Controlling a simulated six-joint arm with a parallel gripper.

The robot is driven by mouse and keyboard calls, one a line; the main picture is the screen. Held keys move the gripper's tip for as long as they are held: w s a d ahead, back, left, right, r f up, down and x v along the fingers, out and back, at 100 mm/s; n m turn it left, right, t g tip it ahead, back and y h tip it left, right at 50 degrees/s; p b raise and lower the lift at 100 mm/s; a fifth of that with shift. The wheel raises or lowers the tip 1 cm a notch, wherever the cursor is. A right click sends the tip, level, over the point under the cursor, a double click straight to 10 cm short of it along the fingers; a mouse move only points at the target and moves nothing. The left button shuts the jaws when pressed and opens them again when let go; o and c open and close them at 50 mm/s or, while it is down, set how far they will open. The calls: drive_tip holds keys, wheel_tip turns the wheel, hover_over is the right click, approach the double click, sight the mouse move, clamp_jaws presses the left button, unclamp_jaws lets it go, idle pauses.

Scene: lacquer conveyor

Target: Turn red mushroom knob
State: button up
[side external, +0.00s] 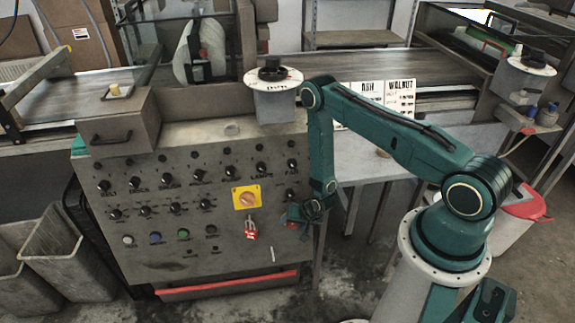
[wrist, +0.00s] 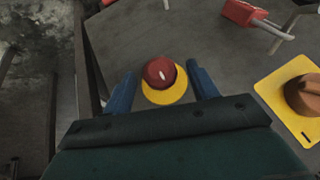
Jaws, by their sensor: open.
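The red mushroom knob (wrist: 159,73) sits on a round yellow base (wrist: 165,96) on the grey panel, with a short white mark on its face. My gripper (wrist: 163,84) is open, with one blue finger on each side of the knob and a visible gap to each. In the side external view my gripper (side external: 305,214) is at the lower right of the control panel (side external: 150,262). There the red knob (side external: 290,224) is mostly hidden by my gripper.
An orange rotary switch on a yellow plate (side external: 246,197) is left of my gripper; in the wrist view its plate (wrist: 273,95) is at right. A red padlock (side external: 251,232) hangs below it. Several black knobs cover the panel. A red bar (side external: 228,285) runs along the panel's bottom.

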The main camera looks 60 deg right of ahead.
drive_tip(key=d+v, duration=0.1)
drive_tip(key=v, duration=1.2)
drive_tip(key=shift+a, duration=0.45)
drive_tip(key=w+a+g+h, duration=0.1)
drive_tip(key=w+a+r+n+g+h, duration=0.1)
drive_tip(key=w+a, duration=0.1)
drive_tip(key=shift+w+g, duration=0.15)
drive_tip(key=shift+g, duration=0.15)
idle(0.3)
drive_tip(key=shift+f, duration=0.15)
drive_tip(key=shift+n, duration=0.3)
drive_tip(key=shift+x, duration=6.8)
drive_tip(key=shift+d, duration=0.1)
drive_tip(key=c, duration=1)
